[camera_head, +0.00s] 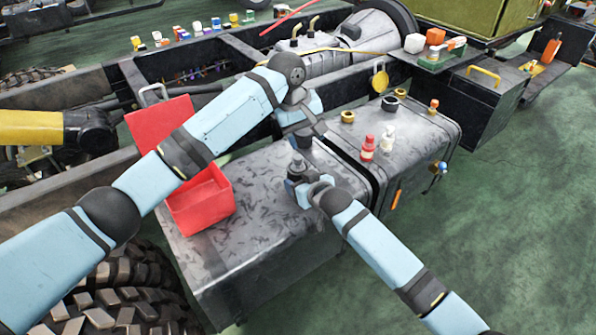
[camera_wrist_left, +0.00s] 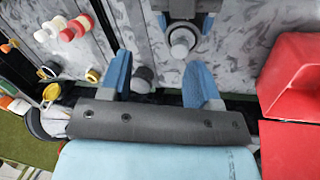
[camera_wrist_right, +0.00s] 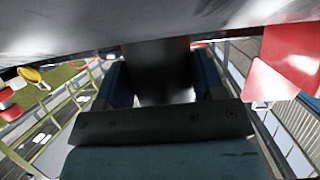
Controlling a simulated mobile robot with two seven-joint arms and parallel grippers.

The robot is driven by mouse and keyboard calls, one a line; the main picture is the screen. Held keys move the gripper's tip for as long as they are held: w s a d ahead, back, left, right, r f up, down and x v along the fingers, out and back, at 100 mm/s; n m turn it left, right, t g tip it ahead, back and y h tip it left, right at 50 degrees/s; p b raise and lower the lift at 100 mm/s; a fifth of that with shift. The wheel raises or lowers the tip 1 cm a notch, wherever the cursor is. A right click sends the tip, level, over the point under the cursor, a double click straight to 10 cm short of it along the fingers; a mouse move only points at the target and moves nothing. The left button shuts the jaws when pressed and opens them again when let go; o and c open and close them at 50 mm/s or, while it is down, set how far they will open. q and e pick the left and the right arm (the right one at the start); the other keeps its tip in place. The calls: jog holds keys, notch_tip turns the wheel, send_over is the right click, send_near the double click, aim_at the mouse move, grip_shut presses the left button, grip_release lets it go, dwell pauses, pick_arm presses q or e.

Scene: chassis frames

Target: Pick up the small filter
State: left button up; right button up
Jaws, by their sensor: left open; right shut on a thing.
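My right gripper (camera_head: 305,186) is shut on a grey cylinder (camera_head: 298,164), held upright over the tank top. In the left wrist view this held piece (camera_wrist_left: 181,42) shows a pale round end. In the right wrist view it is a dark cylinder (camera_wrist_right: 160,75) between the fingers. I cannot tell for sure whether it is the small filter. My left gripper (camera_wrist_left: 165,82) is open, just beyond the right one. A short dark grey cylinder (camera_wrist_left: 143,78) shows between its fingers, apparently not gripped. The left arm partly hides this area in the head view.
An open red box (camera_head: 203,212) stands on the grey tank (camera_head: 260,250), left of the grippers. A red-capped bottle (camera_head: 367,149) and a white one (camera_head: 387,139) stand to the right. The green floor (camera_head: 500,230) at right is clear.

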aim_at(298, 157)
pick_arm(q)
jog(key=f+n+y, duration=0.1)
jog(key=f+n, duration=0.1)
jog(key=f, duration=0.1)
jog(key=w+a+f+n+y, duration=0.1)
jog(key=f+n, duration=0.1)
jog(key=f, duration=0.1)
jog(key=f+n, duration=0.2)
jog(key=shift+w+a+f+g+y, duration=0.3)
jog(key=shift+w+a+f+y, duration=0.05)
jog(key=shift+f+y, duration=0.05)
dwell(0.4)
jog(key=c, duration=1)
